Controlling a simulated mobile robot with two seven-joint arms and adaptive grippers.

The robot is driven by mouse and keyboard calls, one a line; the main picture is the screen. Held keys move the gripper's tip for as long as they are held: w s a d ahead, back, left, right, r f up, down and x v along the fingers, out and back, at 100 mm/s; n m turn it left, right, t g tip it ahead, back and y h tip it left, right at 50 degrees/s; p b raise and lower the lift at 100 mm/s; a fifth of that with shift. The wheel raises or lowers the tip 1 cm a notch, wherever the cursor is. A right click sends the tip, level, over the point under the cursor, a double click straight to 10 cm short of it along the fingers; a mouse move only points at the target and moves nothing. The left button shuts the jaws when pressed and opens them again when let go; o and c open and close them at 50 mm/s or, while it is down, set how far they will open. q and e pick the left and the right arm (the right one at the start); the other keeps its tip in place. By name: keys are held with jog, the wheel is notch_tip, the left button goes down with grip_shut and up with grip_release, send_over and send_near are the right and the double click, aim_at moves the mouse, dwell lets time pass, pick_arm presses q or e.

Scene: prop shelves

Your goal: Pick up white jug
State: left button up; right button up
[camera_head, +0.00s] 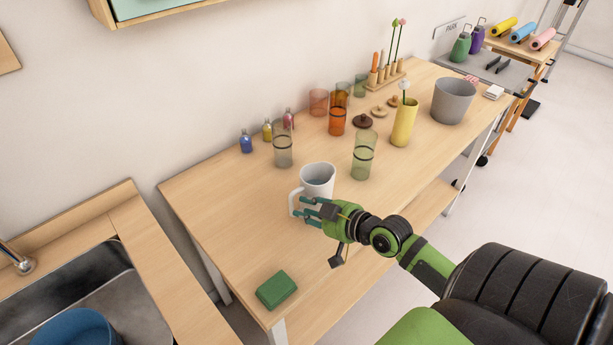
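The white jug (317,178) stands upright on the wooden table, with its handle on its left side toward the front. My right gripper (306,207) is at the jug's near side, its teal-tipped fingers pointing left in front of the jug's lower body and by the handle. The fingers look spread apart. Whether they touch the jug cannot be told, and they hide part of its base. My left gripper is not in view.
A green block (276,290) lies near the table's front left corner. Clear tumblers (283,146) and (363,158) stand behind and right of the jug. A yellow vase (404,124) and grey bucket (453,101) stand farther right. A sink (110,285) is at left.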

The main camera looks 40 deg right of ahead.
aim_at(292, 203)
jog(key=shift+r+p+x, duration=0.25)
jog(key=shift+p+x, duration=0.45)
jog(key=shift+x, duration=0.45)
jog(key=x, duration=0.2)
jog(key=shift+w+a+f, duration=0.1)
jog(key=shift+w+f, duration=0.1)
jog(key=shift+f, duration=0.05)
jog(key=shift+w+f, duration=0.15)
jog(key=shift+w, duration=0.1)
jog(key=shift+s, duration=0.1)
grip_shut()
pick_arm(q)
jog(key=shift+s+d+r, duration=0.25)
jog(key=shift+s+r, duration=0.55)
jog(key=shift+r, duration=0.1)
pick_arm(e)
jog(key=shift+r, duration=0.2)
